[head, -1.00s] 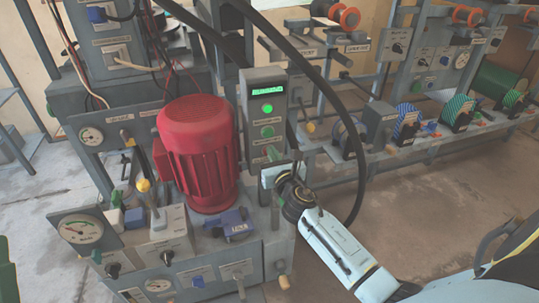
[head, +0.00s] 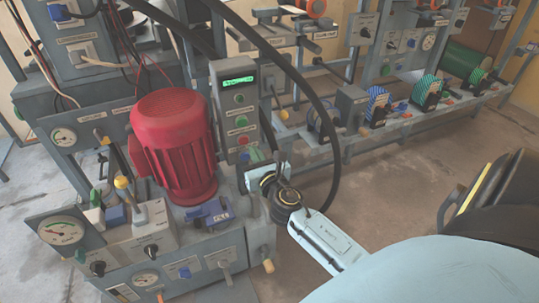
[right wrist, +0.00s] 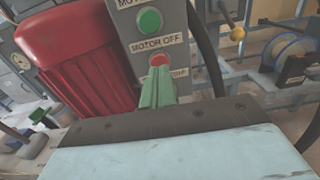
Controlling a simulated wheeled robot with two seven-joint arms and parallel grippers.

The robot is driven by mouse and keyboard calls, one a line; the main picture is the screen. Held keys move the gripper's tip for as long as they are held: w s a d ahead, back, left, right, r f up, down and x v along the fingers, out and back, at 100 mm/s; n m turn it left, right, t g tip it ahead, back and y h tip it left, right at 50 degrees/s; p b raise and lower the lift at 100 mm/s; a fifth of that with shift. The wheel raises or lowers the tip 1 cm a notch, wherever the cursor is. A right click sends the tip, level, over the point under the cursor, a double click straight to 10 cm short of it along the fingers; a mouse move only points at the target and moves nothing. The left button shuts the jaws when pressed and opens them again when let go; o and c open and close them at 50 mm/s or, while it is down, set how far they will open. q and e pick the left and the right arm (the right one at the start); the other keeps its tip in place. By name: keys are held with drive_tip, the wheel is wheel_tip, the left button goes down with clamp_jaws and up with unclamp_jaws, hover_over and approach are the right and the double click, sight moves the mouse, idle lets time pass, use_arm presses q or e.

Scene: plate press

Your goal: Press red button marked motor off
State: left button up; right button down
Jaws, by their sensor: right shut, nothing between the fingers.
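The red button (right wrist: 160,59) sits under a label reading MOTOR OFF (right wrist: 157,43) in the right wrist view. It also shows in the head view (head: 243,140), on the upright grey control panel (head: 226,112). My right gripper (right wrist: 158,80) is shut and empty. Its green fingers rise toward the red button, and their tips overlap its lower edge in the right wrist view; I cannot tell whether they touch it. In the head view the right gripper (head: 252,156) is at the panel's lower front. My left gripper is not in view.
A green button (right wrist: 149,20) sits above the label. A red motor (head: 175,145) stands left of the panel. A black cable (head: 333,120) arches behind my right gripper. A bench with gauges and switches (head: 130,255) lies front left. The floor at right is open.

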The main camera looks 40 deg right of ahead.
drive_tip(key=v, duration=0.8)
drive_tip(key=shift+f, duration=0.15)
drive_tip(key=shift+a, duration=0.1)
idle(0.4)
